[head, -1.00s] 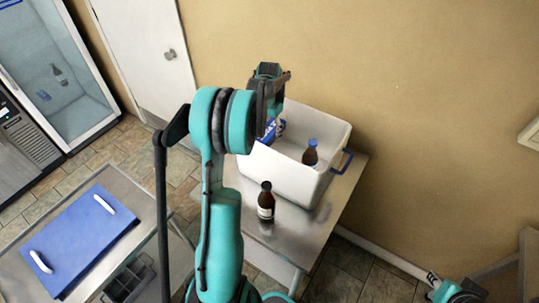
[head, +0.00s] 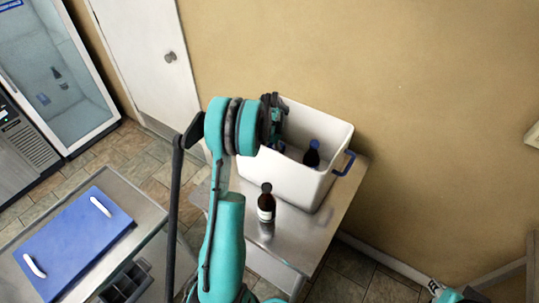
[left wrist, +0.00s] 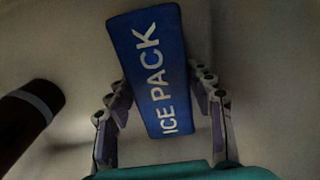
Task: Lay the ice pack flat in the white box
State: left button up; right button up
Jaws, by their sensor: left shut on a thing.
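The blue ice pack (left wrist: 157,75), with "ICE PACK" in pale letters, is between the fingers of my left gripper (left wrist: 163,125), which is shut on it. In the head view this gripper (head: 274,122) is down inside the white box (head: 295,178), near its left end. There the ice pack is mostly hidden by the gripper and the box wall. I cannot tell whether it touches the box floor. The box stands on a steel table. Only a bit of my right arm shows at the bottom right; its gripper is not visible.
A dark bottle with a blue cap (head: 312,155) stands inside the box, right of my gripper. Another brown bottle (head: 266,203) stands on the steel table (head: 285,240) in front of the box. A blue board (head: 75,243) lies on the cart at left.

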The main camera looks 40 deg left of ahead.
pick_arm(q)
jog(key=o, duration=1.5)
jog(key=shift+f, duration=0.15)
